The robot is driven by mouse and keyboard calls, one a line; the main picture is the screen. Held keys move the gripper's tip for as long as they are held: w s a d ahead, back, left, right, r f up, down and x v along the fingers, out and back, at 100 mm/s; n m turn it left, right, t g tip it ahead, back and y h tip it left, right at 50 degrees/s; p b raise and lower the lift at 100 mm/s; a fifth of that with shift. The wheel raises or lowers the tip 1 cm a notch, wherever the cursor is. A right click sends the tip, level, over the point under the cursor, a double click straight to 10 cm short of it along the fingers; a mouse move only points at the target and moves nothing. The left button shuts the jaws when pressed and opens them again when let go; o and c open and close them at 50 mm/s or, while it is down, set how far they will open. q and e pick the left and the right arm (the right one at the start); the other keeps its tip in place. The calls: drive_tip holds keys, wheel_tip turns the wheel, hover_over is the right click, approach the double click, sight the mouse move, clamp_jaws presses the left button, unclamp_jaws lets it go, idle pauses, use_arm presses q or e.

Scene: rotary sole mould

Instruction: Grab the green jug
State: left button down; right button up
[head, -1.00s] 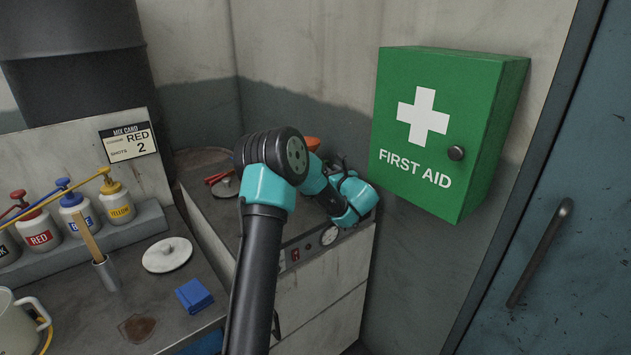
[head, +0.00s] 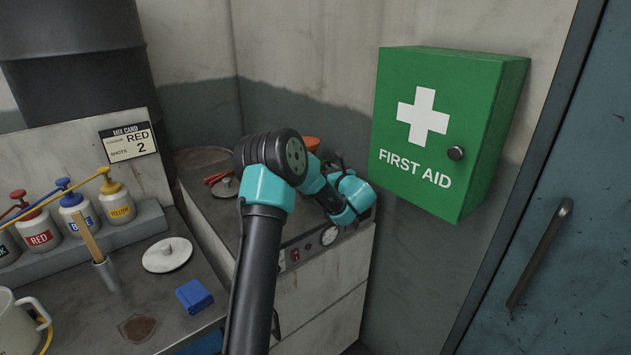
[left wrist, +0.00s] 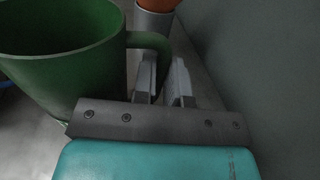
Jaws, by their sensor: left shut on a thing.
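The green jug (left wrist: 60,55) fills the upper left of the left wrist view, with its open rim showing. Its handle (left wrist: 150,40) curves off its right side and passes down between the fingers. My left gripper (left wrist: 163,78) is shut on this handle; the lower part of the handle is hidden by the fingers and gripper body. In the head view the jug and the fingertips are hidden behind my left arm, which reaches over the grey cabinet top (head: 205,200) in the corner. My right gripper is not in view.
An orange-topped grey thing (left wrist: 155,18) stands just beyond the jug. A green first aid box (head: 435,130) hangs on the wall right of my arm. Squeeze bottles, a white lid (head: 167,254), a blue block (head: 194,296) and a pale mug (head: 18,325) are on the left bench.

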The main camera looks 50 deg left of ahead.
use_arm(q)
drive_tip(key=shift+r, duration=0.15)
idle(0.5)
drive_tip(key=shift+v, duration=1.45)
drive_tip(key=v, duration=2.9)
drive_tip(key=shift+w, duration=0.15)
drive_tip(key=shift+d+r, duration=0.1)
drive_tip(key=shift+r, duration=0.05)
